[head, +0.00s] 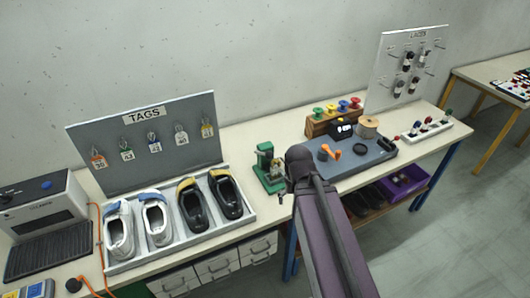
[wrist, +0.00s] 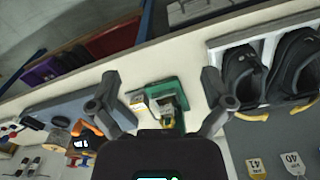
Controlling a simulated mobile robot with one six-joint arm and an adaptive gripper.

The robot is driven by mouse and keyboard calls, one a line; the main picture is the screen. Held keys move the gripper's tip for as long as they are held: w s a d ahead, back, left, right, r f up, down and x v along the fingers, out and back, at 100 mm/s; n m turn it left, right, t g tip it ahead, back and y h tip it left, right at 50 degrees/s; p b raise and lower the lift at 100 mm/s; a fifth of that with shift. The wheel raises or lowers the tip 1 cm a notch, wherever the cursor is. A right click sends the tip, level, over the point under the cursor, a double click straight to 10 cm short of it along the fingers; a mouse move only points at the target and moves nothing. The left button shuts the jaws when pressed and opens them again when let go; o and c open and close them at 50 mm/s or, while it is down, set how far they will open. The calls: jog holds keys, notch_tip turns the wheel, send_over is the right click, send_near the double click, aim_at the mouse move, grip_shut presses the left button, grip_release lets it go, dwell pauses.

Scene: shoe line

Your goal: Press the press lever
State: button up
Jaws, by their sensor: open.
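The green press (head: 268,167) stands on the workbench, just right of the shoe tray. It also shows in the wrist view (wrist: 182,94), between and beyond my fingertips. Its lever is too small to make out clearly in either view. My gripper (wrist: 160,84) is open, with its two fingers spread wide on either side of the press and nothing between them in its hold. I cannot tell whether it touches the press. In the head view my purple arm reaches up beside the press and the gripper itself is mostly hidden.
A tray (head: 190,253) with several shoes lies left of the press, before the TAGS board (head: 150,140). A grey-blue mat (head: 372,160) with a spool (head: 368,127) and orange-handled tool lies to the right. Drawers (head: 216,266) and a purple bin (head: 403,184) sit below.

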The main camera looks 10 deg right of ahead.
jog(key=shift+f, duration=0.1)
jog(key=c, duration=0.5)
jog(key=shift+f+b, duration=0.65)
jog(key=shift+b, duration=0.1)
jog(key=c, duration=0.7)
notch_tip(320, 180, down, 4)
jog(key=b, duration=0.3)
jog(key=shift+r+b, duration=0.15)
jog(key=shift+b, duration=0.15)
grip_shut()
jog(key=shift+r, duration=0.1)
